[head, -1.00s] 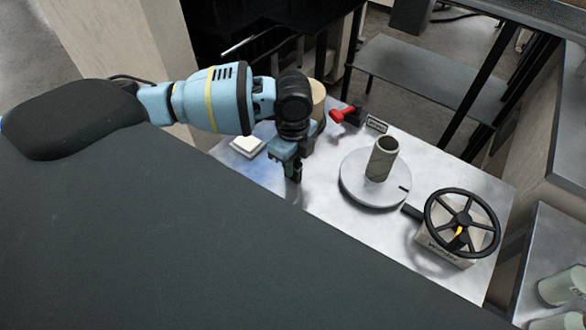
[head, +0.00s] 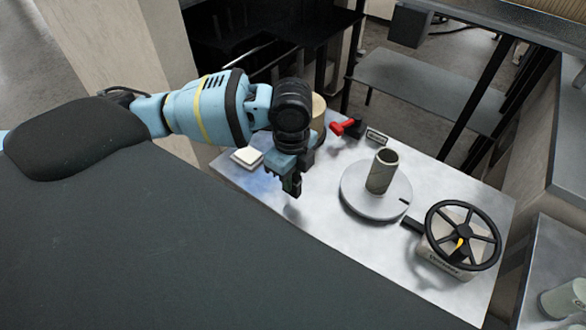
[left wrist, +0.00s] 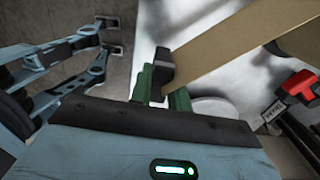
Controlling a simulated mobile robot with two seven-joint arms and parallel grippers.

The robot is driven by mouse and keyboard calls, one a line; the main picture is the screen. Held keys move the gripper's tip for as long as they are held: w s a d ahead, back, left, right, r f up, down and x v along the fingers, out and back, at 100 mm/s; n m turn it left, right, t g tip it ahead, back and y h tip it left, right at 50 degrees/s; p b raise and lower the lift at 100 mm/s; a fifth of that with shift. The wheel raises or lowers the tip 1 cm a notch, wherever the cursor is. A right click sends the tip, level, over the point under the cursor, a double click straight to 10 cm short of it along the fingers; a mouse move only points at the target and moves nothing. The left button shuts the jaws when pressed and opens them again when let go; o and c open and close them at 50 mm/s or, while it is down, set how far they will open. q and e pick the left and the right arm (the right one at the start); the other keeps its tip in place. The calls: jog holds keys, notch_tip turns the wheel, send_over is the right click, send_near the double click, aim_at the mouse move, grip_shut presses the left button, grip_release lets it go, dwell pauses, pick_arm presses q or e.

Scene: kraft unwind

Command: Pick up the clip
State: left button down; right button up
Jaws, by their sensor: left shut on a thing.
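My left gripper (head: 290,186) hangs at the near left part of the table, left of the grey turntable disc, pointing down. In the left wrist view its green fingers (left wrist: 161,97) are shut on a small black clip (left wrist: 161,67). The clip sits at the end of a flat tan strip (left wrist: 218,45), which runs away to the upper right and seems to be held by it. In the head view the clip is too small and dark to tell from the fingers. I do not see my right gripper in the head view.
The table (head: 330,215) bears a grey disc (head: 360,208) with an upright hollow core (head: 382,172), a black handwheel (head: 463,235) on a box, a red-handled item (head: 346,126), a tan roll (head: 319,112) behind the arm and a white pad (head: 246,157). Table surface between gripper and disc is clear.

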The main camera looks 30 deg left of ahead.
pick_arm(q)
jog(key=s+d+r, duration=0.1)
jog(key=s+d, duration=0.4)
jog(key=s, duration=0.6)
jog(key=shift+s+d+r, duration=0.15)
jog(key=shift+s+d, duration=0.1)
jog(key=shift+w, duration=0.1)
jog(key=w+a+r+n, duration=0.1)
jog(key=w+r+n, duration=0.1)
jog(key=w+n, duration=0.3)
jog(key=w+a+r+n, duration=0.1)
jog(key=w+n, duration=0.4)
jog(key=n, duration=0.9)
jog(key=shift+w+a+r, duration=0.3)
jog(key=shift+a+r, duration=0.05)
jog(key=shift+r, duration=0.3)
jog(key=shift+d, duration=0.1)
